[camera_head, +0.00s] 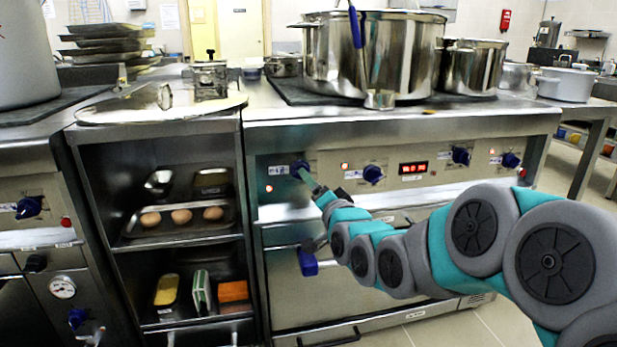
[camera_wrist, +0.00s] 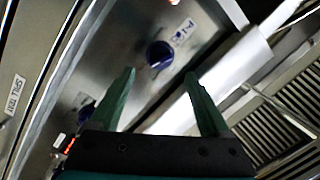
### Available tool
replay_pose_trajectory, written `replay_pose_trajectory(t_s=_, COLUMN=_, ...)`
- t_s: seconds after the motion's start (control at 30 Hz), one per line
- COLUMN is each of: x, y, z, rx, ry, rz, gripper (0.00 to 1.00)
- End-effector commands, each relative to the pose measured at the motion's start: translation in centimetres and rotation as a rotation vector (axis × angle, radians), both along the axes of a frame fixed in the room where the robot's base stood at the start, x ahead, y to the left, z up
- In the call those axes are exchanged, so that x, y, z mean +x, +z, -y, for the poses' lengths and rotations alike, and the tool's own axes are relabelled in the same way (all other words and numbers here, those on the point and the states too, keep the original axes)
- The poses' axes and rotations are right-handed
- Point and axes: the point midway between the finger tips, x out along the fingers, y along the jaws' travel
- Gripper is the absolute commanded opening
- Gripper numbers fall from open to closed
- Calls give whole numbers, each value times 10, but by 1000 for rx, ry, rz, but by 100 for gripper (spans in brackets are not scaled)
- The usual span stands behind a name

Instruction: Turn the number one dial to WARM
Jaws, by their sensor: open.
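The stove's front panel (camera_head: 420,184) carries several blue dials. The leftmost dial (camera_head: 300,166) has a small white label (camera_head: 279,171) to its left, too small to read. My gripper (camera_head: 307,178) is at this dial, with its teal fingers pointing at it and partly covering it. In the wrist view, a blue dial (camera_wrist: 160,54) shows just beyond the gap between the fingertips of my open gripper (camera_wrist: 160,75). A label (camera_wrist: 183,30) is beside it. I cannot tell whether the fingers reach around the dial. A second dial (camera_wrist: 86,108) is at lower left.
A large pot (camera_head: 400,55) stands on the stove top, with a ladle in front. A steel handle bar (camera_wrist: 215,75) runs close beside the panel in the wrist view. A shelf unit (camera_head: 180,245) with eggs and sponges is at left. A red display (camera_head: 413,168) is on the panel.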

Motion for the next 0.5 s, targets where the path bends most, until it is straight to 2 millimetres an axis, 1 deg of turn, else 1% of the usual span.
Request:
replay_pose_trajectory(t_s=0.4, x=50, y=0, z=-21, rx=-2, ry=0, rz=2, gripper=80)
replay_pose_trajectory(t_s=0.5, x=57, y=1, z=-24, rx=-1, ry=0, rz=2, gripper=80)
